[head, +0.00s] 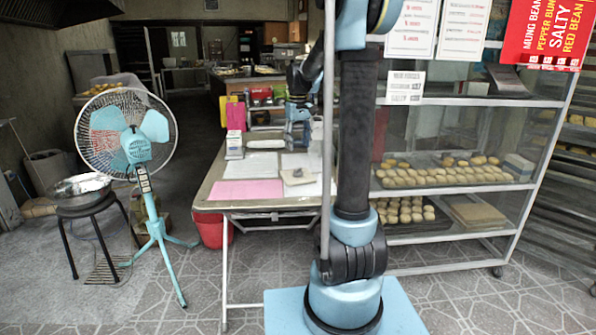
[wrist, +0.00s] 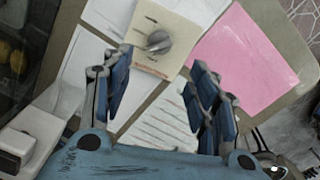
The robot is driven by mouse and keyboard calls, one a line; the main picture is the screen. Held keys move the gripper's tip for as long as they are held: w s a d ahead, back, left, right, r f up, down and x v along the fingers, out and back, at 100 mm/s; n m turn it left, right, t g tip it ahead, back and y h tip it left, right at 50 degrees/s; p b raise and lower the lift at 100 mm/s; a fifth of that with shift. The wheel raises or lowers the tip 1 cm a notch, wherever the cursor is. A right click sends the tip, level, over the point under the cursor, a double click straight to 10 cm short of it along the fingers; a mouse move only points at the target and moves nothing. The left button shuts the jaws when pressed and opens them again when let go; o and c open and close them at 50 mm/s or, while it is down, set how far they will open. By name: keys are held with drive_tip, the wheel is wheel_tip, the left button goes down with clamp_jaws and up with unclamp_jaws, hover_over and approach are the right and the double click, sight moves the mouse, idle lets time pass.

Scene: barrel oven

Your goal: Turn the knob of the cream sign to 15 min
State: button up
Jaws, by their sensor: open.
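The cream sign (wrist: 172,22) lies on the table among paper sheets, at the top middle of the wrist view. Its round grey knob (wrist: 157,42) faces the camera, with a raised grip bar. Small marks around the knob and a line of reddish print are too small to read. My gripper (wrist: 161,66) is open and empty. Its blue fingers stand apart on either side below the knob in the picture, and no contact with it shows. In the head view the sign (head: 298,177) is small on the table, with my gripper (head: 297,138) above it.
A pink sheet (wrist: 245,58) and white papers lie around the sign on the table (head: 213,188). A white device (head: 234,145) stands at the table's left edge. A glass rack with trays of buns (head: 445,172) stands right; a fan (head: 135,145) stands left.

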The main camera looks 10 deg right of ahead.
sight(298, 172)
wheel_tip(298, 172, down, 12)
drive_tip(key=shift+r, duration=0.2)
idle(0.4)
drive_tip(key=c, duration=1.1)
